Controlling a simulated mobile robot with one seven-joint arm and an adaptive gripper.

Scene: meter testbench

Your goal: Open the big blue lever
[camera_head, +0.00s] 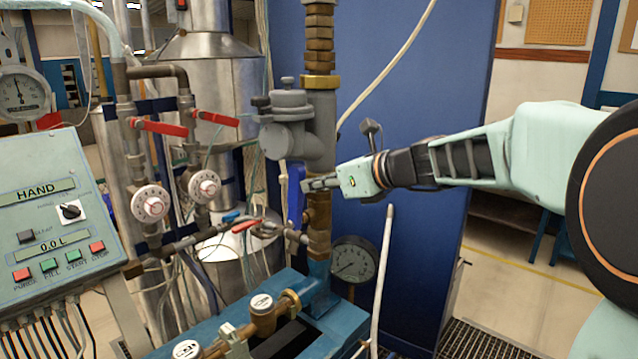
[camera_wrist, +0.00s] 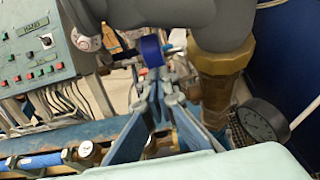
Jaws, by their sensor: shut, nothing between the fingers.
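The big blue lever (camera_head: 296,190) hangs upright on the left side of the vertical brass and grey pipe in the head view. In the wrist view a blue rounded part, apparently this lever (camera_wrist: 152,50), shows just beyond the fingertips. My gripper (camera_head: 308,184) reaches in from the right, with its fingertips close beside the lever. I cannot tell whether they touch it. In the wrist view my gripper (camera_wrist: 158,88) is shut and empty, its fingertips pointing at the blue part.
The brass pipe (camera_head: 319,225) stands right beside my gripper. A grey valve body (camera_head: 288,140) is above the lever. A pressure gauge (camera_head: 354,259) sits below right. A small red lever (camera_head: 246,227) and a control panel (camera_head: 55,225) are to the left. Blue panelling stands behind.

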